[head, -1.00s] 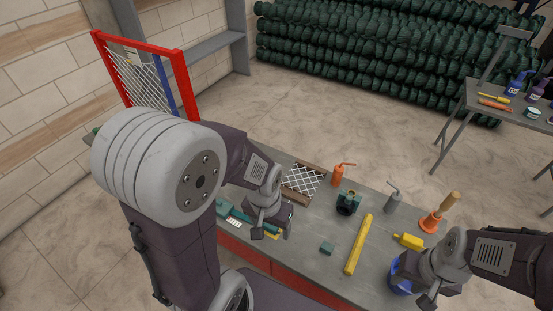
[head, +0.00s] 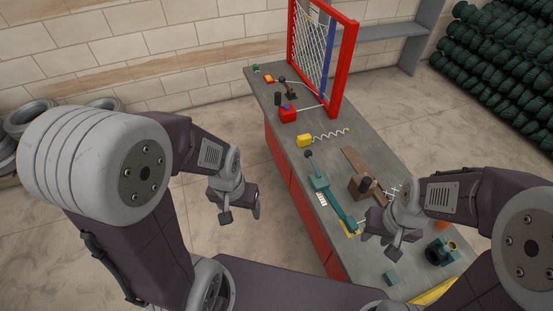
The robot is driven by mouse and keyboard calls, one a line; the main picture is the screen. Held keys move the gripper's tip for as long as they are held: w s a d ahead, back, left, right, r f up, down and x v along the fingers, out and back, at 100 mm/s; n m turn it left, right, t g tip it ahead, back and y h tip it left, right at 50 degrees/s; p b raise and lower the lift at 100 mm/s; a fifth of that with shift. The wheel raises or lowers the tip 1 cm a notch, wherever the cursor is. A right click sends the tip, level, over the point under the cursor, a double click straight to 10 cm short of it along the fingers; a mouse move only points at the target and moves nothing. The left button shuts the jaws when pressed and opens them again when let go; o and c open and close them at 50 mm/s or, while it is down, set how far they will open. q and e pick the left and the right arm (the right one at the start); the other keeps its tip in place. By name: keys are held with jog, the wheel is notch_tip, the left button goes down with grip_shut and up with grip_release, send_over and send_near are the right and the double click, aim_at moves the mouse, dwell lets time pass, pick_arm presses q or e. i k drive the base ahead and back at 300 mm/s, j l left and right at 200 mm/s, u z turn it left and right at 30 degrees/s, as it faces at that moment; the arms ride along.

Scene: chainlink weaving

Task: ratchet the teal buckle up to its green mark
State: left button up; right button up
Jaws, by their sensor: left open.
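A long teal tool (head: 325,190) with a dark-knobbed lever and a pale label lies along the bench's near edge. A small teal block (head: 391,278) sits further down the bench. I cannot tell which teal thing, if either, is the buckle, and I make out no green mark. My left gripper (head: 241,212) is open and empty, over the floor left of the bench. My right gripper (head: 380,244) looks open and empty, over the bench beside the lower end of the teal tool; it hides part of the bench there.
A red frame (head: 350,62) with mesh and a blue bar stands at the bench's (head: 375,135) far end. A red block (head: 288,114), a yellow block (head: 305,140) with a wavy wire and a brown wooden fixture (head: 362,186) crowd the top.

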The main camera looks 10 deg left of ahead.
aim_at(308, 154)
jog(key=i+j+z, duration=0.1)
jog(key=i+j, duration=0.65)
jog(key=j, duration=0.25)
jog(key=i+z, duration=0.05)
